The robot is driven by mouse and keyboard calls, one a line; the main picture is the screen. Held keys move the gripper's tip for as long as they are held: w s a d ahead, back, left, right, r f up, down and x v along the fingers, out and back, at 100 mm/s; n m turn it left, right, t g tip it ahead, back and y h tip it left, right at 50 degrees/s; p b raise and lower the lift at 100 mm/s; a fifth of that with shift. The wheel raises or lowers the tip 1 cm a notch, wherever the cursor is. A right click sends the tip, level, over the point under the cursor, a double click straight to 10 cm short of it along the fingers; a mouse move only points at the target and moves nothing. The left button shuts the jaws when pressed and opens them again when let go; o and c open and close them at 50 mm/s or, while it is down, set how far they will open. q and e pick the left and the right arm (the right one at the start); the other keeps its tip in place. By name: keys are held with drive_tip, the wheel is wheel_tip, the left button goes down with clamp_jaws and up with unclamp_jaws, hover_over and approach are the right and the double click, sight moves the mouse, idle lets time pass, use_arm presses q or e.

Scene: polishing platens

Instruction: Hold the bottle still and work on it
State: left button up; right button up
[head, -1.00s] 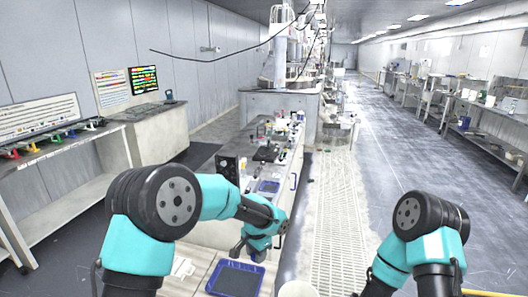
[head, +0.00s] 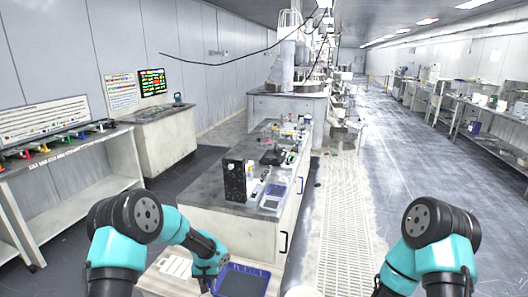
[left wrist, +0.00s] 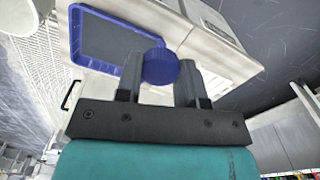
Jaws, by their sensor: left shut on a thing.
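In the left wrist view, a round, ridged blue cap (left wrist: 160,67), which looks like the top of the bottle, sits between the two grey fingers of my left gripper (left wrist: 158,80). The gripper is shut on it. The bottle's body is hidden in this view, and I cannot make the bottle out in the head view. In the head view my left gripper (head: 206,281) is low at the bottom edge, beside the left side of a blue-rimmed tray (head: 263,272). My right arm is at the lower right, but its gripper is out of frame.
The blue-rimmed tray has a dark flat floor and also shows in the left wrist view (left wrist: 75,30). A pale tabletop (head: 150,284) lies under it. A white round rim (head: 300,292) shows at the bottom edge. A long bench (head: 215,200) with equipment stands ahead.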

use_arm(q)
drive_tip(key=s+f, duration=0.5)
drive_tip(key=f, duration=0.1)
drive_tip(key=shift+s+f, duration=0.15)
drive_tip(key=shift+f, duration=0.1)
idle(1.3)
